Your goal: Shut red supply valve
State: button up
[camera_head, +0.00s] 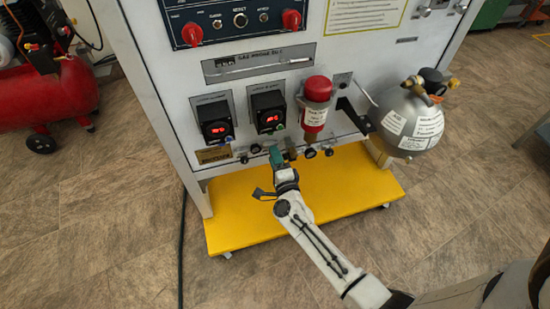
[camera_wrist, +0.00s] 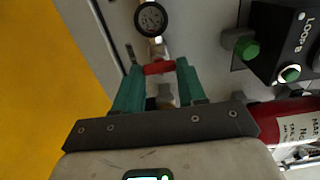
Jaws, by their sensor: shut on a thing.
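The red supply valve handle (camera_wrist: 160,67) shows in the wrist view as a short red bar lying crosswise between my green fingers. My gripper (camera_wrist: 157,72) is shut on it, with one finger at each end of the bar. Brass fittings show above and below the handle. In the head view my gripper (camera_head: 277,157) reaches the lower edge of the white panel, and the red handle is hidden there by my fingers.
A round gauge (camera_wrist: 151,19) sits just above the valve. A red cylinder (camera_head: 317,100) and a grey sphere tank (camera_head: 411,120) stand right of my gripper. A yellow platform (camera_head: 240,223) lies below.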

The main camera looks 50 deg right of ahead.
jog(key=o, duration=1.1)
jog(key=shift+c, duration=0.2)
jog(key=p+v, duration=0.1)
jog(key=v, duration=1)
jog(key=shift+w, duration=0.1)
